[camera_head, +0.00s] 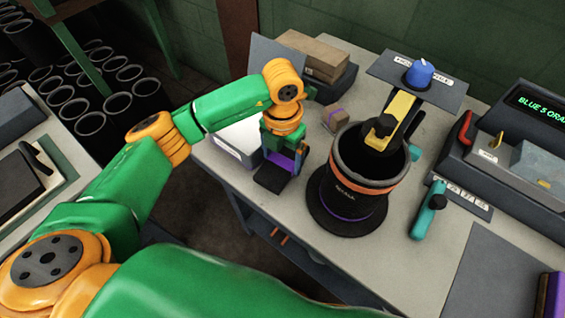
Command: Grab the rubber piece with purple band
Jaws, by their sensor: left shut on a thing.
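My left gripper (274,176) points down over the left part of the grey table (305,238). It is shut on a small dark piece with a purple band (287,158), most of which the gripper hides. To its right stands a large black rubber sleeve or drum (343,202) with an orange band near the top and a purple band low down. The gripper is beside the drum, apart from it. My right gripper is not in view.
A white lit panel (238,142) lies left of the gripper. A small box with a purple stripe (335,116) and a brown carton (312,56) are behind. A teal-handled tool (429,210) lies right of the drum. Several black sleeves (75,110) stand far left.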

